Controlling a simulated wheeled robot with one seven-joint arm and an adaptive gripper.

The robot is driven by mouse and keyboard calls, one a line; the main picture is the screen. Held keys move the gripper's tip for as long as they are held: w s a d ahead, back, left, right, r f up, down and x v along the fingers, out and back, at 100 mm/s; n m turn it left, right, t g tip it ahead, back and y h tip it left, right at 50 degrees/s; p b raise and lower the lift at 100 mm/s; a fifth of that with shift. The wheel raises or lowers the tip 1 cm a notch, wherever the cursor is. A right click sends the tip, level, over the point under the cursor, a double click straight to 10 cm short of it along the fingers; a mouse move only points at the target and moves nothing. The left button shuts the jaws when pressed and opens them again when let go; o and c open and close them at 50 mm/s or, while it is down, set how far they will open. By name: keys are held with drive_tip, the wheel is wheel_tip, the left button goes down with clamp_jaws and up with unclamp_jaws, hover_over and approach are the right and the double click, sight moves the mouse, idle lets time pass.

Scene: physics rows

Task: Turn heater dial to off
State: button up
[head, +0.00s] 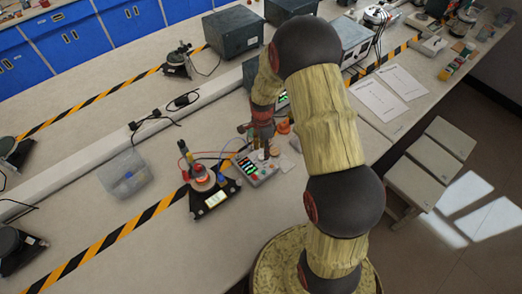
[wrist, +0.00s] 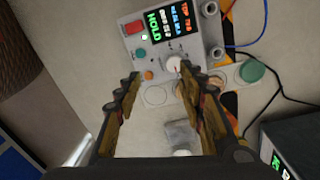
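A grey control box (wrist: 133,48) with a lit display reading HOLD (wrist: 153,24) lies ahead of my gripper in the wrist view. A round white dial (wrist: 173,65) is on its face, close to my right fingertip; I cannot tell whether they touch. The box (head: 257,169) also shows in the head view, partly covered by my gripper (head: 264,142). A device with an orange glowing top (head: 204,180) stands on a black base left of the box.
A clear plastic bin (head: 125,177) stands on the bench at left. Black-and-yellow tape (head: 110,238) crosses the bench. Cables run behind the box. Grey instruments (head: 234,31) stand at the back. A green round knob or cap (wrist: 252,71) is right of the box.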

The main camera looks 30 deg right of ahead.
sight(261, 156)
drive_tip(key=shift+w+d+r+m, duration=0.1)
drive_tip(key=shift+w+m, duration=0.3)
drive_tip(key=shift+w+d+r+m, duration=0.1)
drive_tip(key=shift+w+m, duration=0.3)
drive_tip(key=shift+w+m+t, duration=0.2)
drive_tip(key=shift+m+t, duration=0.1)
drive_tip(key=shift+m, duration=0.8)
drive_tip(key=shift+f, duration=3.85)
drive_tip(key=shift+c, duration=0.8)
clamp_jaws()
